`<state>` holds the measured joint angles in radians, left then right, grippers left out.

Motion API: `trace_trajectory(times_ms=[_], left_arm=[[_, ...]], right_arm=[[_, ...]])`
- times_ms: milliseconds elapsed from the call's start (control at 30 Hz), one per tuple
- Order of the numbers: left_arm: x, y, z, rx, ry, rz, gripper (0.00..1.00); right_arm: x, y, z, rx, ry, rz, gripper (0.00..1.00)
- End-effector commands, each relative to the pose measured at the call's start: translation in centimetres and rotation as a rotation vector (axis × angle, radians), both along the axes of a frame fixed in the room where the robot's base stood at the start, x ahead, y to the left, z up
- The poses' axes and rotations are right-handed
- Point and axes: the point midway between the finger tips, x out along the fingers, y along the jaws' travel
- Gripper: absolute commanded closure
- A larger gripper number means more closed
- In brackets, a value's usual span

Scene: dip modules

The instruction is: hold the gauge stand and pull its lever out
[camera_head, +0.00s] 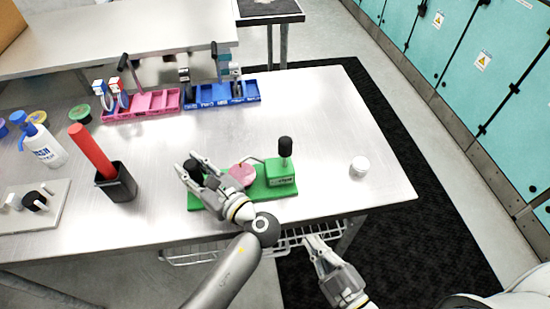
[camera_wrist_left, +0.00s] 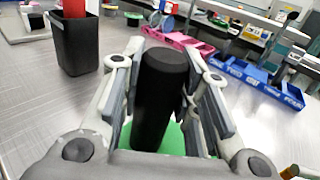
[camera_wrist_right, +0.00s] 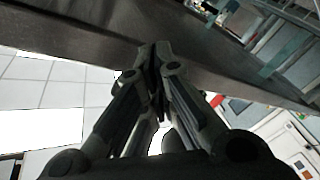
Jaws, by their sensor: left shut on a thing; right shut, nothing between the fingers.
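The gauge stand (camera_head: 280,186) has a long green base near the table's front edge, with a pink disc (camera_head: 243,174) in its middle. A black-topped lever (camera_head: 285,147) stands upright on a green block at its right end. My left gripper (camera_head: 193,171) is shut on a thick black upright post at the stand's left end; this black post (camera_wrist_left: 160,95) fills the space between the fingers in the left wrist view. My right gripper (camera_head: 313,241) is shut and empty, off the table's front edge and apart from the stand. The right wrist view also shows its closed fingers (camera_wrist_right: 155,55).
A white round jar (camera_head: 360,166) stands right of the stand. A black cup (camera_head: 118,186) with a red rod is to the left, near a white bottle (camera_head: 45,146). Pink (camera_head: 145,106) and blue (camera_head: 220,95) trays lie behind. A wire rack (camera_head: 190,256) hangs below the front edge.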

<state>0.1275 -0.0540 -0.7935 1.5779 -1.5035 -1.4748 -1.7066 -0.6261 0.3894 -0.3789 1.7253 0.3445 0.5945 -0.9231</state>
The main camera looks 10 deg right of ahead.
Motion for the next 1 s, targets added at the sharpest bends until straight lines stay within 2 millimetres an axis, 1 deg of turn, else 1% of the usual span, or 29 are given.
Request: trace_trajectory(times_ms=[33, 67, 100, 167, 200, 300, 333, 433, 600, 1000], left_arm=[[0.0, 0.0, -0.1, 0.0, 0.002, -0.001, 1.0], [0.0, 0.0, -0.1, 0.0, 0.002, -0.001, 1.0], [0.0, 0.0, -0.1, 0.0, 0.002, -0.001, 1.0], [0.0, 0.0, -0.1, 0.0, 0.001, -0.001, 1.0], [0.0, 0.0, -0.1, 0.0, 0.001, -0.001, 1.0], [0.0, 0.0, -0.1, 0.0, 0.001, -0.001, 1.0], [0.0, 0.0, -0.1, 0.0, 0.001, 0.0, 1.0], [0.0, 0.0, -0.1, 0.0, 0.001, 0.0, 1.0], [0.0, 0.0, -0.1, 0.0, 0.001, 0.0, 1.0], [0.0, 0.0, -0.1, 0.0, 0.001, 0.0, 1.0]], right_arm=[[0.6, 0.6, 3.0, -0.049, -0.079, 0.014, 1.0], [0.9, 1.0, 4.6, -0.09, -0.125, 0.024, 1.0], [1.4, 1.6, 6.7, -0.151, -0.187, 0.036, 1.0], [2.0, 2.5, 9.8, -0.258, -0.276, 0.057, 1.0], [2.4, 3.0, 11.7, -0.336, -0.333, 0.071, 1.0], [3.2, 4.7, 15.6, -0.527, -0.442, 0.126, 1.0], [3.3, 5.1, 16.3, -0.575, -0.456, 0.147, 1.0], [3.8, 5.9, 17.3, -0.675, -0.456, 0.202, 1.0], [4.5, 5.9, 17.7, -0.758, -0.411, 0.234, 1.0], [4.9, 5.6, 17.8, -0.783, -0.383, 0.234, 1.0]])
